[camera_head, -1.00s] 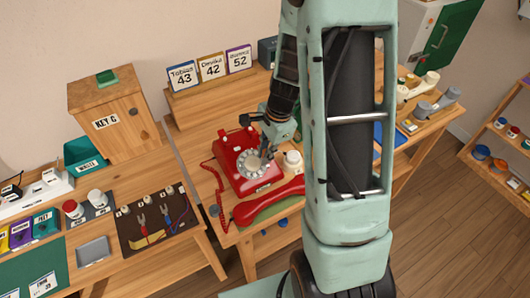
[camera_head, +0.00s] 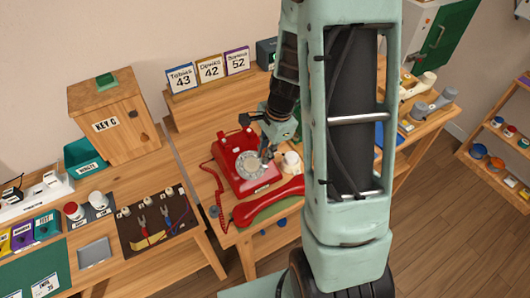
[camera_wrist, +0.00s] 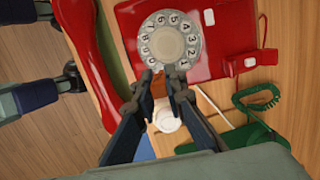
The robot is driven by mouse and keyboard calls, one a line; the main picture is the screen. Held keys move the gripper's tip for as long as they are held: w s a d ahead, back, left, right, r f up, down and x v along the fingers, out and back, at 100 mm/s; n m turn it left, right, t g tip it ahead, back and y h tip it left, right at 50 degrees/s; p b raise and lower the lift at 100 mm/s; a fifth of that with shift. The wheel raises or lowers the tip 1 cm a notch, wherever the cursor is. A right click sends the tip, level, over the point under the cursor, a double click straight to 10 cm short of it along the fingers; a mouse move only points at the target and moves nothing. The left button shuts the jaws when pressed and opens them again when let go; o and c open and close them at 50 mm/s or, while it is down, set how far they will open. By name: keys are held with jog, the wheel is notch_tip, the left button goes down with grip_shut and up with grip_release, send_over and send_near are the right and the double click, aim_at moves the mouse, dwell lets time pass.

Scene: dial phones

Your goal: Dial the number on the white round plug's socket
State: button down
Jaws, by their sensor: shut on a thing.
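The red phone (camera_head: 235,158) stands on the middle wooden table, with its pale round dial (camera_head: 250,165) facing up. In the wrist view the dial (camera_wrist: 170,39) shows its digits around a plain centre. My gripper (camera_head: 266,156) is at the dial's edge; in the wrist view its fingertips (camera_wrist: 161,74) lie just below the dial's rim near the 0 and 1. White plugs (camera_head: 50,178) sit on a strip at the far left; any socket number is too small to read.
Name cards (camera_head: 209,68) reading 43, 42 and 52 stand behind the phone. A white round object (camera_head: 291,162) stands close right of the phone. A green corded thing (camera_wrist: 235,140) shows in the wrist view. A tool board (camera_head: 155,218) lies on the left table.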

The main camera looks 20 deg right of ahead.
notch_tip(320, 180, up, 6)
jog(key=s+p, duration=0.2)
jog(key=p, duration=0.2)
jog(key=shift+s+d, duration=0.3)
jog(key=shift+s, duration=0.05)
dwell(1.0)
